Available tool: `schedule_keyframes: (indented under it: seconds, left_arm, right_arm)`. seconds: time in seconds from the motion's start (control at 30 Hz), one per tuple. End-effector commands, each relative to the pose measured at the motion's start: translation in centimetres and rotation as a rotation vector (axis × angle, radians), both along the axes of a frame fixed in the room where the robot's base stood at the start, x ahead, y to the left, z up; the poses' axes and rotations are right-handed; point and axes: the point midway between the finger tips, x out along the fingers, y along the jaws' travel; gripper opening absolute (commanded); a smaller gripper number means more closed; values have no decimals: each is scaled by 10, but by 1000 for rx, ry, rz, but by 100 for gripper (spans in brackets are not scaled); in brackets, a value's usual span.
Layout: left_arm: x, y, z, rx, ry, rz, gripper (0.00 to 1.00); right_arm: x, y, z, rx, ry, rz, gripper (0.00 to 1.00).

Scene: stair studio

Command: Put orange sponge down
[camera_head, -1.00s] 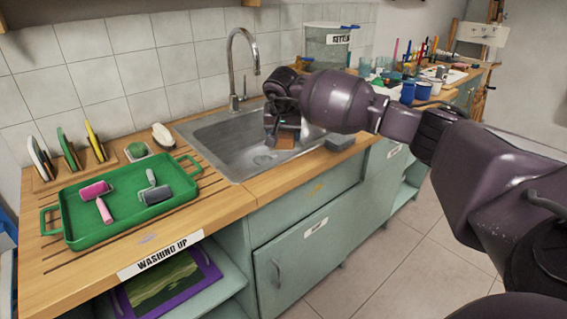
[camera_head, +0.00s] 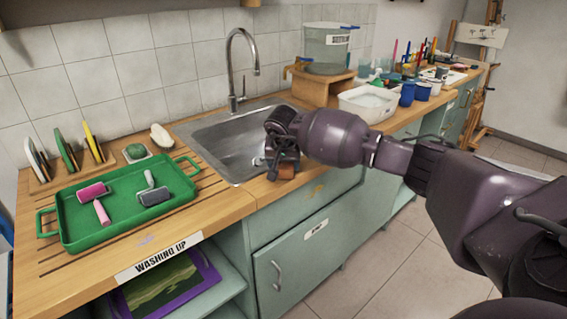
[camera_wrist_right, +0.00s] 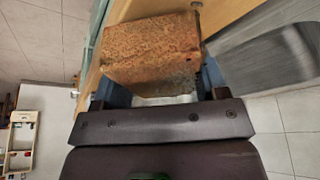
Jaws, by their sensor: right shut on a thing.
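The orange sponge (camera_head: 287,175) is a porous brown-orange block. My right gripper (camera_head: 283,160) is shut on it, at the front edge of the sink. In the right wrist view the sponge (camera_wrist_right: 152,48) fills the top middle, in front of the gripper (camera_wrist_right: 165,97), and its held end is partly hidden. The wooden counter edge shows behind it. I cannot tell if the sponge touches the counter. My left gripper is not in view.
The steel sink (camera_head: 222,142) has a tall tap (camera_head: 232,70). A green tray (camera_head: 120,222) with two rollers lies on the left. A white basin (camera_head: 368,104) and a wooden stand (camera_head: 318,90) are on the right. Bare counter (camera_head: 240,200) lies left of the gripper.

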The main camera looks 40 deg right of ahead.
Motion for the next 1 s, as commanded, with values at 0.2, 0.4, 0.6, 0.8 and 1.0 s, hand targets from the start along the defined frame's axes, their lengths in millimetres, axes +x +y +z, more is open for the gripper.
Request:
schedule_keyframes:
  seconds: [0.2, 0.4, 0.6, 0.8, 1.0]
  left_arm:
    - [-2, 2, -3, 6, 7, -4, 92]
    - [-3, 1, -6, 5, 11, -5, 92]
    - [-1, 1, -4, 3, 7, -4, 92]
    - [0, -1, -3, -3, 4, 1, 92]
    - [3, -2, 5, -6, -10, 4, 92]
  right_arm:
    - [0, 0, -5, 0, 2, 1, 45]
    - [0, 0, -9, 0, 3, 0, 45]
    - [0, 0, -8, 0, 1, 1, 92]
    - [0, 0, -8, 1, 1, 0, 92]
    - [0, 1, 4, 2, -4, 0, 92]
